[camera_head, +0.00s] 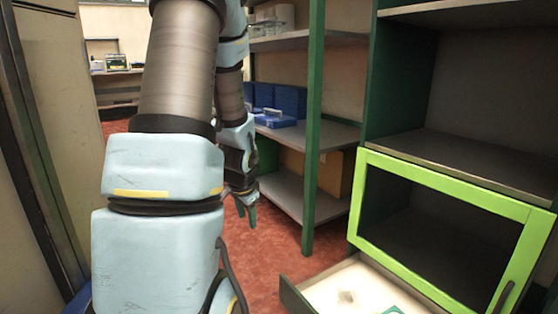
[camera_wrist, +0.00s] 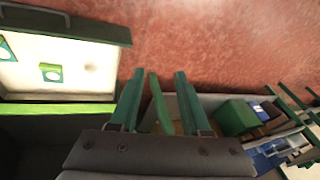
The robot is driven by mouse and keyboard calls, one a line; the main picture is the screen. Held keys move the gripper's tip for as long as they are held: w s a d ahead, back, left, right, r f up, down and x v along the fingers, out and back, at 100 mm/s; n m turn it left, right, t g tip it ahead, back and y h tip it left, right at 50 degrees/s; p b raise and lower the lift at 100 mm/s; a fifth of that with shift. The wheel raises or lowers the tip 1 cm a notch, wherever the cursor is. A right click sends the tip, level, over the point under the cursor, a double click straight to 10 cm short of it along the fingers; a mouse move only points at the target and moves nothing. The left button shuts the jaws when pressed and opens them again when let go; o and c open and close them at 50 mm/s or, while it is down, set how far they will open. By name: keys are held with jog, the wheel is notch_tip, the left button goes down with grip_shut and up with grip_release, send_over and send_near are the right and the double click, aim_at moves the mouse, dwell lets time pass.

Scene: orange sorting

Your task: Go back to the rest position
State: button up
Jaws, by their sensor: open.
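My gripper (camera_head: 246,211) hangs at the end of my arm in the head view, fingers pointing down, in front of the shelf unit and above the red floor. In the wrist view my gripper (camera_wrist: 158,74) shows two green fingers spread apart, with nothing held between them. A green shelf post stands behind the gap between the fingers. Part of the gripper is dark and small in the head view.
An open drawer (camera_head: 292,296) with a pale bottom juts out at the lower right, below a green-framed cabinet door (camera_head: 440,187). Green-and-white items (camera_wrist: 51,73) lie inside it. Blue bins (camera_head: 279,103) stand on the shelf behind my arm. Red floor (camera_head: 262,254) is clear between.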

jog(key=s+d+r+n+g, duration=0.1)
jog(key=s+r+n, duration=0.25)
jog(key=s, duration=0.35)
jog(key=s+d+r+n+g, duration=0.1)
jog(key=s+r+n+g, duration=0.2)
jog(key=s, duration=0.4)
notch_tip(320, 180, up, 38)
jog(key=n+t+p, duration=0.1)
jog(key=p, duration=3.7)
jog(key=shift+s+r+p, duration=0.15)
jog(key=shift+p, duration=0.25)
